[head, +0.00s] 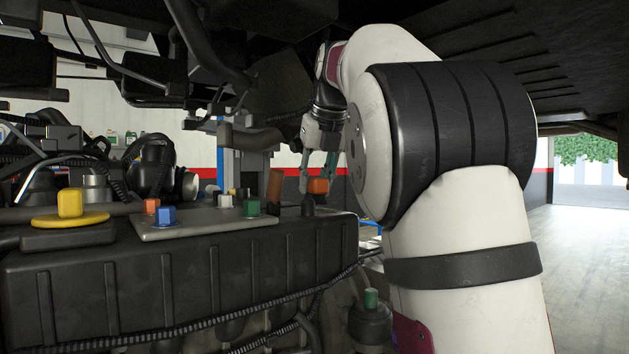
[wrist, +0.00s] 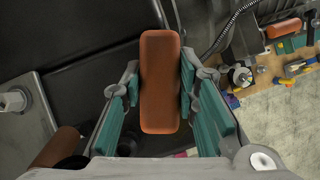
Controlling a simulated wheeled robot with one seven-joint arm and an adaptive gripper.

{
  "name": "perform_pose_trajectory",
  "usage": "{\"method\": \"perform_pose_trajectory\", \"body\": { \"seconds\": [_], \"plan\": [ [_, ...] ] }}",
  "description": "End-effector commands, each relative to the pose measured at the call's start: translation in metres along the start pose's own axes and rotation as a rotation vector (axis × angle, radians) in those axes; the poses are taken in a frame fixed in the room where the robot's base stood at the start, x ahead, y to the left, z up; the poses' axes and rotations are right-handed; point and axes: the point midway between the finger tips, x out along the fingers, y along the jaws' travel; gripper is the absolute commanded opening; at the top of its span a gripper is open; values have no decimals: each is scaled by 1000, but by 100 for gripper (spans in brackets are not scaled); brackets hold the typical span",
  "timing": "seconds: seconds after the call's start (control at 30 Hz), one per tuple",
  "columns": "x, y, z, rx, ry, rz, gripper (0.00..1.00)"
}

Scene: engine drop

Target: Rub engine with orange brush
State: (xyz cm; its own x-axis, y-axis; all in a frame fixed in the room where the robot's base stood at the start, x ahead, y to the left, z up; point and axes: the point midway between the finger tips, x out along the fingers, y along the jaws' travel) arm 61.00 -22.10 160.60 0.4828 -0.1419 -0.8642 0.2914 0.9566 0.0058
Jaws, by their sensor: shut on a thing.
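The orange brush (head: 318,186) is at the fingertips of my gripper (head: 320,165), by the right end of the engine in the head view. In the wrist view the brush (wrist: 161,80) shows as a long rounded orange block between the teal finger pads, and my gripper is shut on it. The engine (head: 180,275) is a large dark ribbed block with coloured caps on top, at the left of the head view. Its dark surface lies beyond the brush in the wrist view. Whether the brush touches the engine I cannot tell.
A brown upright cylinder (head: 274,186) stands on the engine, just left of the brush. Yellow (head: 70,203), blue (head: 164,215) and green (head: 252,206) caps stick up. Pipes and hoses hang overhead. A bench with tools (wrist: 267,75) shows at the right of the wrist view.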

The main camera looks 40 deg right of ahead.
Motion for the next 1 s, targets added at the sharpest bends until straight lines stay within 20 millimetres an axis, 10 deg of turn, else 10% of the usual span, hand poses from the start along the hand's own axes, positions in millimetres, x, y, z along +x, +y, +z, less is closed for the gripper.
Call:
{"method": "perform_pose_trajectory", "body": {
  "seconds": [1.0],
  "plan": [
    [10, 0, -5, 0, -1, 1, 0]
  ]
}}
